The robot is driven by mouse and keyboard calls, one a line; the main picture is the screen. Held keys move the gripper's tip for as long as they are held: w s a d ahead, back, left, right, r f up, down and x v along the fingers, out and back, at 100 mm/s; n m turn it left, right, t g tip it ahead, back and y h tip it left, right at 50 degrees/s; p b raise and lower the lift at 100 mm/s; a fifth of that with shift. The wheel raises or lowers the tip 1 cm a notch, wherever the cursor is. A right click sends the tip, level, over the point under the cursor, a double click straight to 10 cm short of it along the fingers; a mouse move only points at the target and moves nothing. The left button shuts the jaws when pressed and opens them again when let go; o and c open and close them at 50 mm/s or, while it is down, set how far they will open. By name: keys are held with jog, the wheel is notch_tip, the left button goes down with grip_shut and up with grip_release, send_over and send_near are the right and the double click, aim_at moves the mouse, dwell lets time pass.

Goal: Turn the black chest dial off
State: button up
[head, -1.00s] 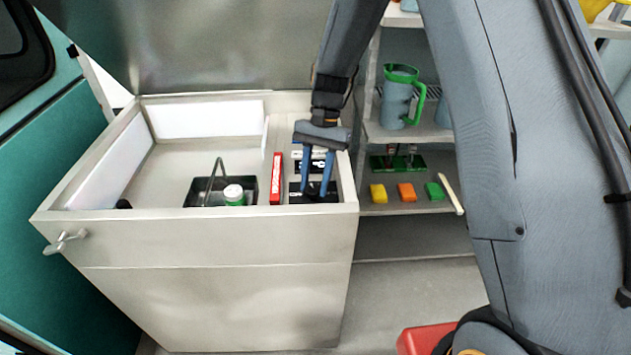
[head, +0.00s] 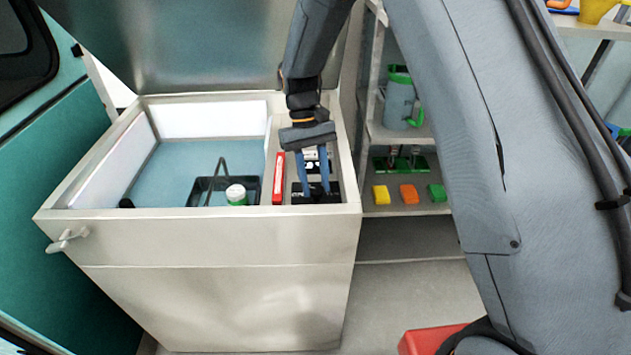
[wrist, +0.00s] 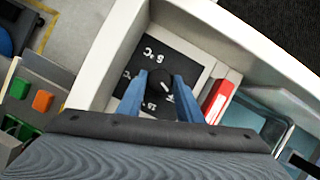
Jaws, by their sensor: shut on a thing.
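The metal chest (head: 230,235) stands with its lid (head: 190,45) raised. A black dial panel (wrist: 150,50) with white temperature markings, one reading 5 °C, lies in its right-hand compartment. My gripper (wrist: 160,79) points down with its blue fingers on either side of the round black dial (wrist: 158,76), shut on it. A short white pointer mark shows on the dial. In the head view my gripper (head: 318,190) reaches into that compartment, and its fingers partly cover the panel and hide the dial.
A red case (head: 279,178) stands left of the panel. A black tray (head: 195,192) with a handle and a white-lidded green jar (head: 236,194) are in the chest's main bay. Shelves (head: 400,209) with coloured blocks stand to the right. The chest's walls (wrist: 205,25) surround my gripper closely.

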jog(key=shift+n, duration=0.4)
jog(key=o, duration=1)
jog(key=shift+r, duration=0.1)
jog(key=b+v, duration=0.2)
jog(key=v, duration=0.5)
jog(key=shift+a+r, duration=0.15)
jog(key=shift+r, duration=0.15)
